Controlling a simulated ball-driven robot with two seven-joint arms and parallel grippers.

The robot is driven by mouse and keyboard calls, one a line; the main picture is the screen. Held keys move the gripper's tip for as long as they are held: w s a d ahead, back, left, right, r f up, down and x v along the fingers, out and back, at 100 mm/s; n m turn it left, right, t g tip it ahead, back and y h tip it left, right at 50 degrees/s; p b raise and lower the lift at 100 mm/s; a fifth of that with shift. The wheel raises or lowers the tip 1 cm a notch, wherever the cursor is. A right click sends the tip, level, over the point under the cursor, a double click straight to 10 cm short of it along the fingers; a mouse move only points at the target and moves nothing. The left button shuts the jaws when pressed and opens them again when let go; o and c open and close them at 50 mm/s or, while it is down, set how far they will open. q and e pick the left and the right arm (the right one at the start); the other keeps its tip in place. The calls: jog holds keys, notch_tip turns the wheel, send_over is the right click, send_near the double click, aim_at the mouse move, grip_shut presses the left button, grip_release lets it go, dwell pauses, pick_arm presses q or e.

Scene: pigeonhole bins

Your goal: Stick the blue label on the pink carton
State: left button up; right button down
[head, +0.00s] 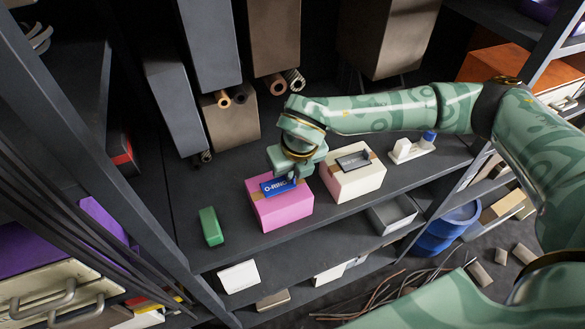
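The pink carton (283,212) stands upright on the dark shelf, near its front edge. The blue label (275,188), with white lettering that reads like "O-RING", is at the carton's top face. I cannot tell whether it lies flat against the carton or just above it. My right gripper (291,177) points down over the carton, its fingertips at the label's upper right part. The fingers are small and partly hidden, so I cannot tell whether they grip the label. My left gripper is not in view.
A cream carton (354,184) with a grey label stands close on the right. A green block (210,227) lies to the left. A white holder (405,152) with a blue-topped item (428,137) is further right. Grey bins (179,100) and rolled tubes (276,84) are behind.

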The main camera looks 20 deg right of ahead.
jog(key=shift+f+b, duration=0.3)
jog(key=shift+f, duration=0.2)
dwell(1.0)
jog(key=c, duration=1.6)
grip_release()
jog(key=shift+o, duration=0.2)
jog(key=shift+r, duration=0.1)
jog(key=shift+r, duration=0.35)
jog(key=p+v, duration=0.1)
jog(key=v, duration=1.4)
jog(key=shift+s+r, duration=0.15)
jog(key=shift+r, duration=0.05)
